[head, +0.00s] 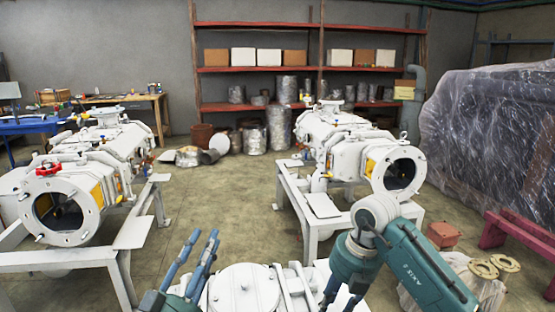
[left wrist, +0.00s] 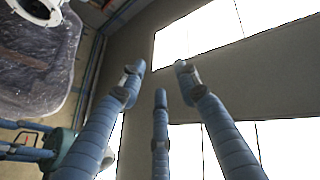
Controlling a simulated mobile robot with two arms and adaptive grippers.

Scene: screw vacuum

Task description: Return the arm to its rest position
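My left gripper (head: 204,236) points up at the bottom of the head view, left of a white round-lidded machine part (head: 243,292). Its blue jointed fingers hold nothing. My right arm, teal with a white joint, comes in from the right in the head view. My right gripper (head: 341,294) points down at the bottom edge, close to the white machinery. It is partly cut off, and its grip does not show clearly.
White vacuum machines on stands are at left (head: 68,208) and right (head: 396,172). Red shelves (head: 260,69) and a workbench (head: 125,98) line the back wall. A plastic-wrapped bulk (head: 490,130) stands at right. The floor (head: 225,205) between the stands is clear.

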